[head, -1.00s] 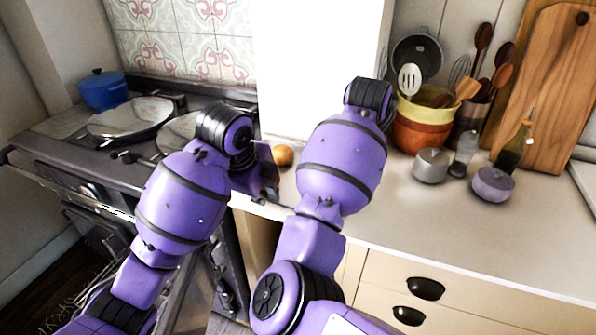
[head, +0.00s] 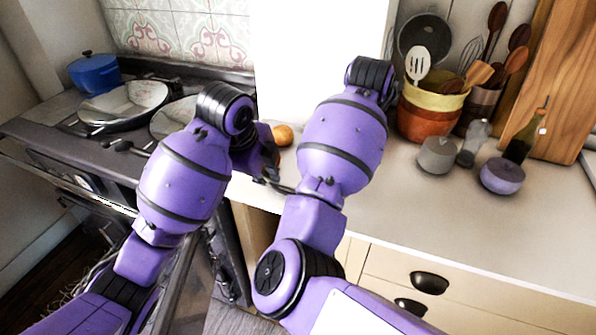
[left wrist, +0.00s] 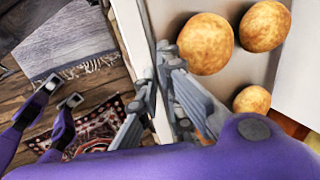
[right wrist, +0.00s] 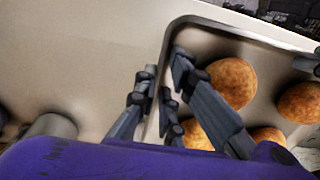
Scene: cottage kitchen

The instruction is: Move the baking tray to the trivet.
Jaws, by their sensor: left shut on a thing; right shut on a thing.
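The baking tray (left wrist: 256,72) is pale metal and carries several round golden rolls; it also shows in the right wrist view (right wrist: 225,42). In the head view my arms hide nearly all of it, and one roll (head: 283,135) shows between them. My left gripper (left wrist: 156,82) is shut on one edge of the tray; in the head view it is dark (head: 266,172) beside the counter's front edge. My right gripper (right wrist: 160,82) is shut on another stretch of tray rim, and my arm hides it in the head view. I cannot make out the trivet.
The stove (head: 62,128) with a blue pot (head: 95,73) and pans is at left. A rug (left wrist: 95,135) lies on the floor.

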